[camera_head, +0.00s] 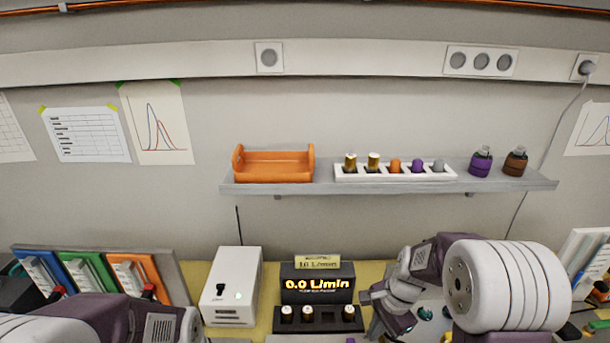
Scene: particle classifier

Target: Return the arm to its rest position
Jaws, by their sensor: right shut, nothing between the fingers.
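My right arm comes in from the lower right, with its large white ribbed joint nearest the camera. Its gripper (373,300) is shut and empty, just right of the black flow display, above the bench. I cannot tell whether it touches anything. Part of my left arm shows at the lower left; its gripper is out of view.
The black display (318,283) reads 0.0 L/min, with several small vials in front. A white box (231,287) stands left of it. A wall shelf (386,183) holds an orange tray (273,164), a white rack (394,173) and two bottles. Coloured binders stand left.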

